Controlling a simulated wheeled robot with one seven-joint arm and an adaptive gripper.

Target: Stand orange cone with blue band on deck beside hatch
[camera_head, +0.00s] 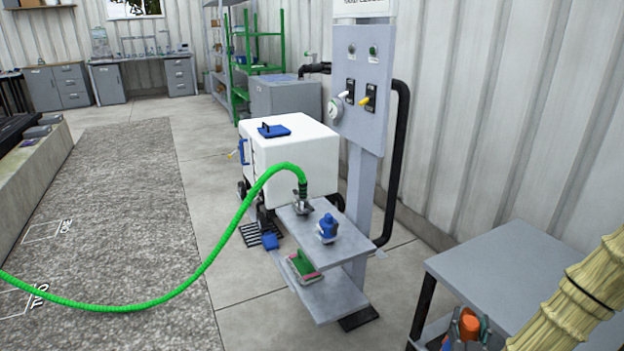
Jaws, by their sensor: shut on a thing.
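My gripper (466,325) is at the bottom right, low beside the grey table, and only partly in frame. It is shut on an orange thing (469,322), which looks like the orange cone. A small blue patch shows just below left of it; I cannot tell whether this is the band. The cone's full shape and tilt are hidden by the fingers and the frame edge. The blue square hatch (277,131) with a dark handle lies on the white top deck (300,126) of a wheeled box, far from my gripper. The deck beside the hatch is bare.
A grey stepped stand (345,250) holds a blue fitting (327,228) and a green-and-pink block (303,266). A green hose (150,306) joins a fitting there. A panel post (361,190) with a black pipe stands behind. The grey table (510,265) has a clear top.

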